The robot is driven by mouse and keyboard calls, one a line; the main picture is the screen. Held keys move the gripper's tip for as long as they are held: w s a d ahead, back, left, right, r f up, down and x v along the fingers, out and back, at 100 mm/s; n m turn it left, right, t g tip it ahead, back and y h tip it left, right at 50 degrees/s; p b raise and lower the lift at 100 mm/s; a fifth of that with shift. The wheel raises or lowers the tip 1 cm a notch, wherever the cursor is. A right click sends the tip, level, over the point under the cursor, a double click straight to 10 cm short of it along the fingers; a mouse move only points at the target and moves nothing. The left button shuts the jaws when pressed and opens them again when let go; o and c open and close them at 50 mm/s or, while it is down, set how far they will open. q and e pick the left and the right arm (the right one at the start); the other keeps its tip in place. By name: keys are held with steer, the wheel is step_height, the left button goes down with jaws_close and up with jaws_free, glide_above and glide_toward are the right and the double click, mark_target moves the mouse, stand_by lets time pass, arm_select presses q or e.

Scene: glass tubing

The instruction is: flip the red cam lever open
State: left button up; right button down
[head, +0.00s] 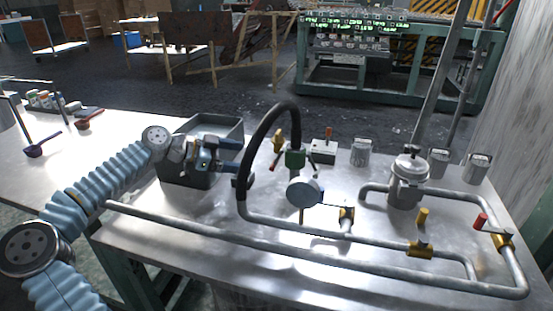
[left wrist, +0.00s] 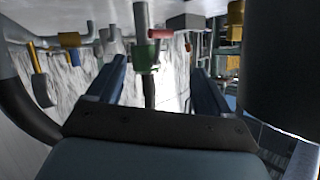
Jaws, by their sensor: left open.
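A red lever (head: 275,161) sticks out from the left of a green coupling (head: 295,159) at the end of a black hose (head: 265,120). In the left wrist view the red lever (left wrist: 160,35) and green coupling (left wrist: 146,56) appear beyond and between my fingers. My left gripper (head: 240,156) is left of the coupling with its fingers pointing toward it. Its jaws are apart and empty in the left wrist view (left wrist: 157,68), with a gap to the lever. My right gripper is in neither view.
A grey bin (head: 174,176) stands beneath and behind my left gripper. A round pale-blue gauge (head: 305,192) is in front of the coupling.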

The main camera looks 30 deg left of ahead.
mark_target(274, 162)
arm_select(q)
steer(key=x, duration=1.1)
steer(key=shift+w+d+f+p, duration=0.1)
steer(key=shift+w+d+p, duration=0.1)
steer(key=shift+p, duration=0.15)
steer(key=c, duration=1)
steer(key=shift+a, duration=0.1)
